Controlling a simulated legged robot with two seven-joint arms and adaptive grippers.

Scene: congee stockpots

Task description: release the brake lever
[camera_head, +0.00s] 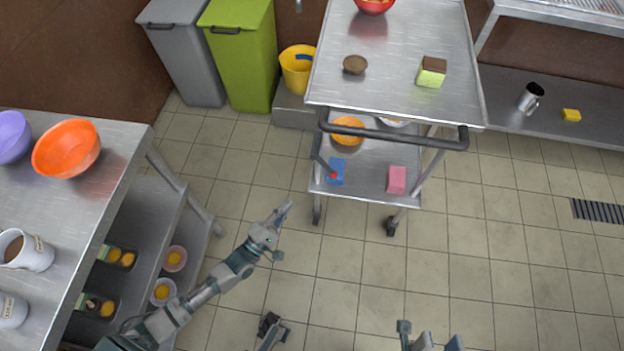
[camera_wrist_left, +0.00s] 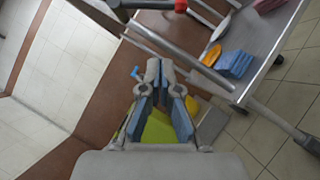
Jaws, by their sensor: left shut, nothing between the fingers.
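A lever with a red tip (camera_head: 334,175) angles down at the left side of the steel cart (camera_head: 412,60), below its top. A dark bar with a red end (camera_wrist_left: 180,5) at the top edge of the left wrist view looks like the same lever. My left gripper (camera_head: 284,210) is shut and empty, to the left of and nearer than the red tip, apart from it. Its fingers also show in the left wrist view (camera_wrist_left: 160,70). What seems to be my right gripper (camera_head: 440,343) is cut off by the bottom edge, so its jaws are unclear.
The cart's dark push handle (camera_head: 400,135) crosses its near end. A blue block (camera_head: 338,165) and a pink block (camera_head: 396,180) lie on its lower shelf. A steel table (camera_head: 75,195) with bowls and mugs stands left.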

